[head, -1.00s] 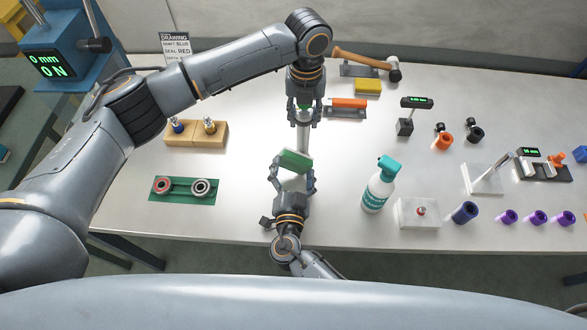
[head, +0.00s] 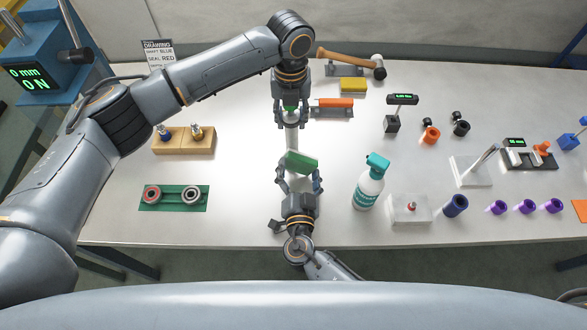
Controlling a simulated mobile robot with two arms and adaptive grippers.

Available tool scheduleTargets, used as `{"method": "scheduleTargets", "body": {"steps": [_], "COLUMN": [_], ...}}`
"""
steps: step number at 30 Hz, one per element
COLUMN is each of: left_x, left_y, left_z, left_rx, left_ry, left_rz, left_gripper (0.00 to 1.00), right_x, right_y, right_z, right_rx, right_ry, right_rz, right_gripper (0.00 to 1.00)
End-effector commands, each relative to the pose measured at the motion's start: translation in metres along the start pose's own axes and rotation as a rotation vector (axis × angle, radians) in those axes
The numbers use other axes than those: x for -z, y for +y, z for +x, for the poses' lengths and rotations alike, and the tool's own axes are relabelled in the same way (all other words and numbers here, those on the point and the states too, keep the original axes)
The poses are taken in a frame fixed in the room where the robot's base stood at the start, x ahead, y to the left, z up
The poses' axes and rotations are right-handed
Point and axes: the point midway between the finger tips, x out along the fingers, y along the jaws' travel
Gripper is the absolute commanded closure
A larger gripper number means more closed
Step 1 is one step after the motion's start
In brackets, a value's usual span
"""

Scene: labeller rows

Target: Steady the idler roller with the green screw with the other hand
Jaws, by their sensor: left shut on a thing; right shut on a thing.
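My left gripper (head: 291,119) is shut at the far middle of the table, around the upper part of a pale upright cylinder. This looks like the idler roller (head: 292,138). A bit of green, likely the green screw (head: 290,107), shows between the fingers, mostly hidden. My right gripper (head: 299,181) is nearer the front, shut on a block with a green face (head: 301,162) and a pale underside. The green block is tilted and stands just in front of the roller's lower end. I cannot tell if the two touch.
A spray bottle (head: 369,188) stands right of my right gripper. A wooden block (head: 184,141) and a green holder with rings (head: 173,205) lie to the left. A hammer (head: 350,61), an orange-handled tool (head: 335,103) and a yellow block (head: 353,85) lie at the back.

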Motion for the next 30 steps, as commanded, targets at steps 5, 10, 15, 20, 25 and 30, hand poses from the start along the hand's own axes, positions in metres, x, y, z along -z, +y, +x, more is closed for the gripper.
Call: {"method": "scheduleTargets", "body": {"steps": [5, 10, 15, 20, 25, 30], "left_x": [0.002, 0.002, 0.001, 0.001, 0.001, 0.001], "left_y": [0.001, 0.0, 0.0, 0.0, 0.0, 0.0], "left_z": [0.001, 0.001, 0.001, 0.001, 0.001, 0.001], "left_rx": [-0.003, -0.002, -0.001, -0.001, -0.001, -0.001], "left_ry": [0.006, 0.005, 0.004, 0.003, 0.003, 0.002], "left_rz": [0.001, 0.001, 0.001, 0.001, 0.001, 0.0], "left_gripper": [0.96, 0.96, 0.96, 0.96, 0.96, 0.96], "right_x": [0.001, -0.006, -0.014, -0.02, -0.02, -0.021], "right_y": [-0.002, -0.013, -0.026, -0.035, -0.035, -0.035], "right_z": [0.0, -0.001, -0.002, -0.003, -0.003, -0.006], "right_rx": [-0.003, 0.0, -0.001, 0.0, -0.001, -0.001], "right_ry": [0.004, 0.002, 0.003, 0.001, 0.001, 0.001], "right_rz": [0.001, 0.003, 0.002, 0.002, 0.001, 0.001], "right_gripper": [0.41, 0.41, 0.41, 0.41, 0.41, 0.41]}}
